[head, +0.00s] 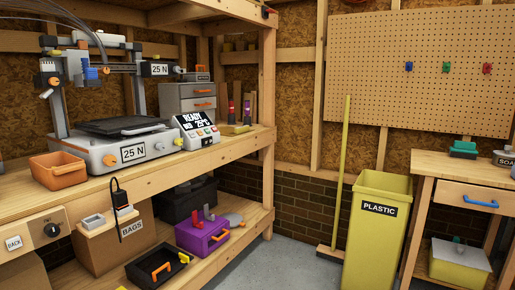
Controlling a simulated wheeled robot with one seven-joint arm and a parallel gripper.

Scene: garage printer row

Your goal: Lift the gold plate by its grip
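No plate that is clearly gold shows in the head view. The printer (112,155), labelled 25 N, stands on the wooden bench at the left with a dark, nearly black plate (124,126) lying flat on its bed. A small yellowish flat piece (234,130) lies at the bench's far right end, below upright tools with red and purple handles (240,110). It is too small to tell what it is. My gripper is not in view.
An orange bin (58,171) stands at the printer's left front, a READY 25°C display (196,130) at its right. The lower shelf holds a purple box (203,236) and a black tray (158,268). A yellow PLASTIC bin (379,245) and broom (341,180) stand right; floor between is clear.

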